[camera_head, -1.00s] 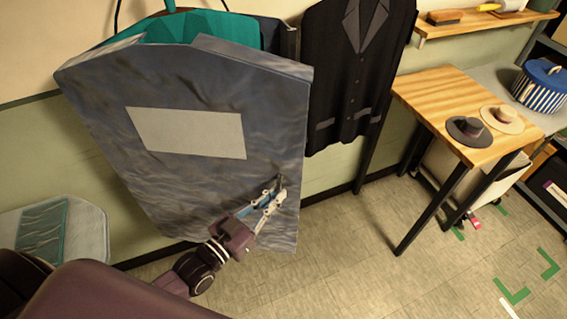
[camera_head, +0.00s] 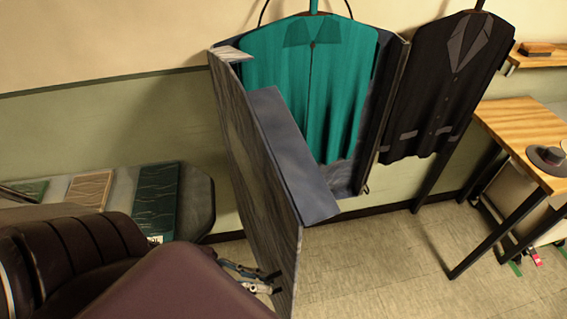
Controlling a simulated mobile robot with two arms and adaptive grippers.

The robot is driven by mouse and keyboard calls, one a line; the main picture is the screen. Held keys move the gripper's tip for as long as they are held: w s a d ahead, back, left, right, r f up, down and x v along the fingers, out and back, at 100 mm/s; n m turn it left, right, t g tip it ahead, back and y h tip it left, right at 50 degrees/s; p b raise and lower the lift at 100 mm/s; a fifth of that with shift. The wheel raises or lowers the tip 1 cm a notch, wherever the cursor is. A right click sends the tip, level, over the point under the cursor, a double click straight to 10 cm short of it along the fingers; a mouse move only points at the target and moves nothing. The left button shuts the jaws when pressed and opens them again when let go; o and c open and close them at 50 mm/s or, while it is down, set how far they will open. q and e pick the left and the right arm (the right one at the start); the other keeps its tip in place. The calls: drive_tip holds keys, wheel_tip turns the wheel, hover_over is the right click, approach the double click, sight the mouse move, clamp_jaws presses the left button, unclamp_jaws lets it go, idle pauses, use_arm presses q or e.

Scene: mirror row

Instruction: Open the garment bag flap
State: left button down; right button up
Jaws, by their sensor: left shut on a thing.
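The garment bag's grey-blue flap (camera_head: 262,180) stands swung out from the bag, seen nearly edge-on, with its inner side facing right. The bag's open body (camera_head: 391,95) hangs against the wall, and a teal garment (camera_head: 312,85) shows inside it. My left gripper (camera_head: 272,284) is at the lower part of the flap, shut on its handle; the handle is mostly hidden. My left arm fills the lower left. My right gripper is not in view.
A dark jacket (camera_head: 440,90) hangs just right of the bag. A wooden table (camera_head: 515,130) with a grey hat (camera_head: 546,158) stands at the right. A grey bench (camera_head: 198,195) with several flat panels is at the left. The floor below the bag is clear.

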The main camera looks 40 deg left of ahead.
use_arm(q)
drive_tip(key=shift+m+g+h, duration=0.4)
drive_tip(key=shift+m+g, duration=0.2)
drive_tip(key=shift+g, duration=0.2)
drive_tip(key=s+a, duration=0.1)
drive_tip(key=s, duration=0.1)
drive_tip(key=s+a, duration=0.1)
drive_tip(key=a, duration=0.1)
drive_tip(key=shift+s, duration=0.4)
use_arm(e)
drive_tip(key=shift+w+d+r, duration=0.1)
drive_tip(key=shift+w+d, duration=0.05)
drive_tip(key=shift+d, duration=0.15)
use_arm(q)
drive_tip(key=c, duration=2)
unclamp_jaws()
drive_tip(key=shift+c, duration=0.2)
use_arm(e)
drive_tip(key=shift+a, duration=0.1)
